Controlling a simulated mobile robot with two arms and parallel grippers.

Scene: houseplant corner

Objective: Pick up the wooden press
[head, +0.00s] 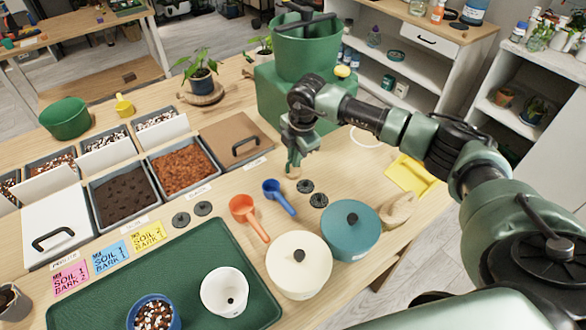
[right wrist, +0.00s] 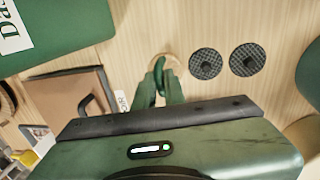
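A small, pale wooden piece (head: 293,173), which looks like the wooden press, stands on the table just below my right gripper (head: 291,164). In the right wrist view its round wooden edge (right wrist: 174,63) shows beyond the fingertips, and the fingers hide much of it. My right gripper, which also shows in the right wrist view (right wrist: 161,75), points down with its green fingers close together over the piece. I cannot tell whether they touch or grip it. My left gripper is not in view.
Two dark discs (head: 318,200) (head: 305,186), a blue scoop (head: 278,196) and an orange scoop (head: 247,214) lie nearby. A teal lidded pot (head: 350,232) and a cream one (head: 298,266) stand in front. A green bin (head: 272,95) stands behind, and a brown lid (head: 225,134) lies left.

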